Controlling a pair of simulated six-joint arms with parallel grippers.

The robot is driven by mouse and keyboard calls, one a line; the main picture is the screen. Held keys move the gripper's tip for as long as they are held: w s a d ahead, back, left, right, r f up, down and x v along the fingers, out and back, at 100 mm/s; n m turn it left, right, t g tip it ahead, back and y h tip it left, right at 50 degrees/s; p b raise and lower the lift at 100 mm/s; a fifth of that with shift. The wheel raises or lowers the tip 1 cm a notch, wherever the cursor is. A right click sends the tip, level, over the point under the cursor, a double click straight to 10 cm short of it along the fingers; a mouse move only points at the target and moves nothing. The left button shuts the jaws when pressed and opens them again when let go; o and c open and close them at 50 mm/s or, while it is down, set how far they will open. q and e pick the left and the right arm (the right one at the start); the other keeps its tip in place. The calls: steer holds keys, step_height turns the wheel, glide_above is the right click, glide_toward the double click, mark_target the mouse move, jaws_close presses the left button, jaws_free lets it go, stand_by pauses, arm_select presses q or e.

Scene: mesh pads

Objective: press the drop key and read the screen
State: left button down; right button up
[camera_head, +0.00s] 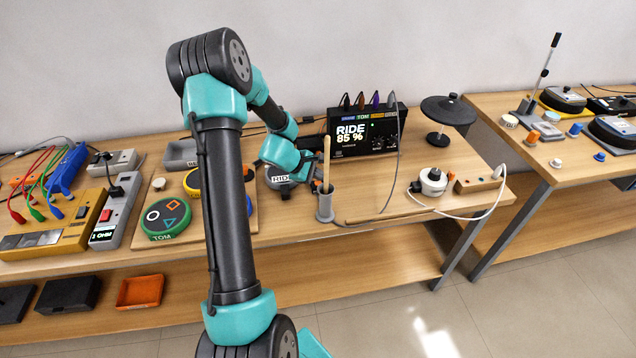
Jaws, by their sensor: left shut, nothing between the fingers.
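The screen (351,134) on a black drum module at the back of the table reads "RIDE 85 %", with a smaller line below too small to read. Coloured labels, one reading "TOM", run along its top. I cannot make out a key marked drop. My left gripper (308,172) is shut and empty, low over a pad marked "RIDE" (281,180), which my wrist partly hides. I cannot tell whether the fingertips touch it. A green pad (166,219) marked "TOM" bears a circle, square and triangle. A yellow-sided pad (192,183) is mostly behind my arm. My right gripper is out of view.
A grey cup (325,205) holding an upright wooden stick stands close right of my gripper. Meter boxes with cables (50,232) fill the left.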

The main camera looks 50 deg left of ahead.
mark_target(318, 184)
arm_select(q)
steer(key=shift+f, duration=0.35)
steer(key=shift+f, duration=0.4)
stand_by(0.8)
steer(key=shift+r, duration=0.85)
step_height(318, 184, up, 6)
stand_by(0.7)
stand_by(1.1)
